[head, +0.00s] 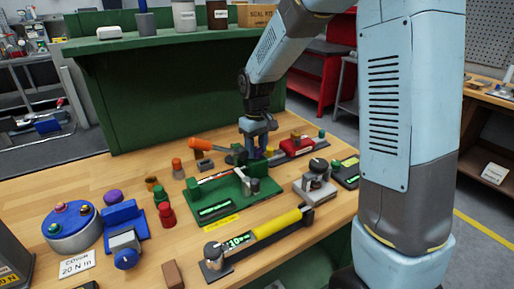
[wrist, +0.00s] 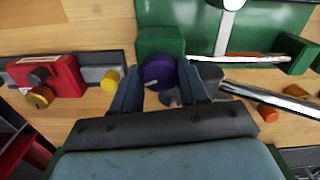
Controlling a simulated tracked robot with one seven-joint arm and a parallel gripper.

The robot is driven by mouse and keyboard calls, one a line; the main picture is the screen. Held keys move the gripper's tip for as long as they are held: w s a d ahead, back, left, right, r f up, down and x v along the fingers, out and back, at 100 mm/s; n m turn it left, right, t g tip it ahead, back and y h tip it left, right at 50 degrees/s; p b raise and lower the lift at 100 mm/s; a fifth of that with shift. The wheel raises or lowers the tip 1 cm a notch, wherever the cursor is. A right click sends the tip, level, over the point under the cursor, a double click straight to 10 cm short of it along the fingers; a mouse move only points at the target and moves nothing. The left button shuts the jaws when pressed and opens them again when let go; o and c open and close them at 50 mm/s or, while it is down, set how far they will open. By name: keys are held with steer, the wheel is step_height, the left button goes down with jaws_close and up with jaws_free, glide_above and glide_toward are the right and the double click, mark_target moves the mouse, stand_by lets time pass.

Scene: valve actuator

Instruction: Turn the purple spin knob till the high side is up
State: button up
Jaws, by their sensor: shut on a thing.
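The purple spin knob (wrist: 158,70) shows between my fingers in the wrist view, at the end of a green block. A short pale mark on its face points down and left. Which side of it is high I cannot tell. My gripper (wrist: 163,86) is shut on the knob, one finger on each side. In the head view my gripper (head: 258,146) reaches down at the back of the green fixture (head: 233,205), and mostly hides the knob there.
A red block (head: 297,146) stands close to the right of my gripper, and an orange-handled tool (head: 200,144) lies to its left. A torque wrench with a yellow handle (head: 277,222) lies in front. Bare wood (head: 100,172) is at the back left.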

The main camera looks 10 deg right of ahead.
mark_target(256, 149)
steer(key=shift+w+r+m, duration=0.15)
steer(key=shift+w+m, duration=0.05)
steer(key=shift+m, duration=0.4)
steer(key=o, duration=1.1)
steer(key=shift+s, duration=0.1)
steer(key=shift+c, duration=0.2)
step_height(256, 149, up, 14)
steer(key=shift+f, duration=0.25)
